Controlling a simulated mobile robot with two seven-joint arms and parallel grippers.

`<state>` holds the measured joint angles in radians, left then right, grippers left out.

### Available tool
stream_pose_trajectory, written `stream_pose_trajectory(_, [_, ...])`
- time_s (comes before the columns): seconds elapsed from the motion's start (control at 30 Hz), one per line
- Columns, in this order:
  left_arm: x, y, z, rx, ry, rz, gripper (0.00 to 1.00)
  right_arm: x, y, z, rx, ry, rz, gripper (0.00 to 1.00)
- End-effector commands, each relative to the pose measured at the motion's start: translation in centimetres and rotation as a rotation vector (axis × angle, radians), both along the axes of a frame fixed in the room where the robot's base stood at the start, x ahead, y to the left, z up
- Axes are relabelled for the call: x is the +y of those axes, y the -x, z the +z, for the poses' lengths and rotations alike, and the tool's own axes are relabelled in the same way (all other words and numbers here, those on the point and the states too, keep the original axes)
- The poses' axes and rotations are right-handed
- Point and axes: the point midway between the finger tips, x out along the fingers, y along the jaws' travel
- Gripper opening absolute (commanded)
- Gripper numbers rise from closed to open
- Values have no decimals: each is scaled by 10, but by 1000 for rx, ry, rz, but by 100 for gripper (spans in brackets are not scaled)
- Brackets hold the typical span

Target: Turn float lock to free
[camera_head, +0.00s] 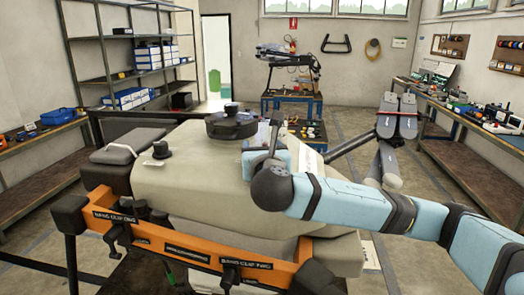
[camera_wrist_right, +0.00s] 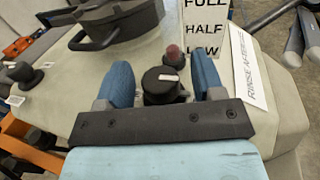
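A black round knob with a pale pointer mark (camera_wrist_right: 162,84) stands on the beige tank (camera_head: 190,178); I take it to be the float lock, but no label for it is readable. My right gripper (camera_wrist_right: 160,76) is open, with one blue finger on each side of this knob and a visible gap on both sides. In the head view my right gripper (camera_head: 268,142) is over the tank's right part and hides the knob. A second black knob (camera_head: 161,149) sits on the tank's left; it also shows in the wrist view (camera_wrist_right: 22,74). My left gripper is out of view.
A large black lid (camera_head: 231,124) and a small reddish-dark knob (camera_wrist_right: 173,56) are near the gripper. An orange clip rail (camera_head: 180,243) runs along the front; folded grey drone arms (camera_head: 388,125) lie right.

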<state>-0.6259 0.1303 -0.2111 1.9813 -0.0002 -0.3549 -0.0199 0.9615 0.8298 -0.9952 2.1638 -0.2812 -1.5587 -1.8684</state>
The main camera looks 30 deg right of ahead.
Motion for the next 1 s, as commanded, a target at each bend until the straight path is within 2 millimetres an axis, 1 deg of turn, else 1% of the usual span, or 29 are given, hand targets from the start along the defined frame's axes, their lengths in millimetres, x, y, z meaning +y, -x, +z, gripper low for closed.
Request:
stream_pose_trajectory(0.03, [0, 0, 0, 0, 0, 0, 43, 0, 0, 0, 0, 0, 0, 51])
stream_pose_trajectory(0.2, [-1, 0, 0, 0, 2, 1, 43, 0, 0, 0, 0, 0, 0, 13])
stream_pose_trajectory(0.4, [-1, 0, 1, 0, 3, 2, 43, 0, 0, 0, 0, 1, 6, 13])
stream_pose_trajectory(0.57, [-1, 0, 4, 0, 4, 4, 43, -1, 0, 1, 1, 1, 44, 13])
stream_pose_trajectory(0.8, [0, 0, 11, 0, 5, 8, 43, -2, 1, 2, 0, 1, 191, 13])
stream_pose_trajectory(1.0, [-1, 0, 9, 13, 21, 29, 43, -3, 1, 1, 1, 2, 371, 13])
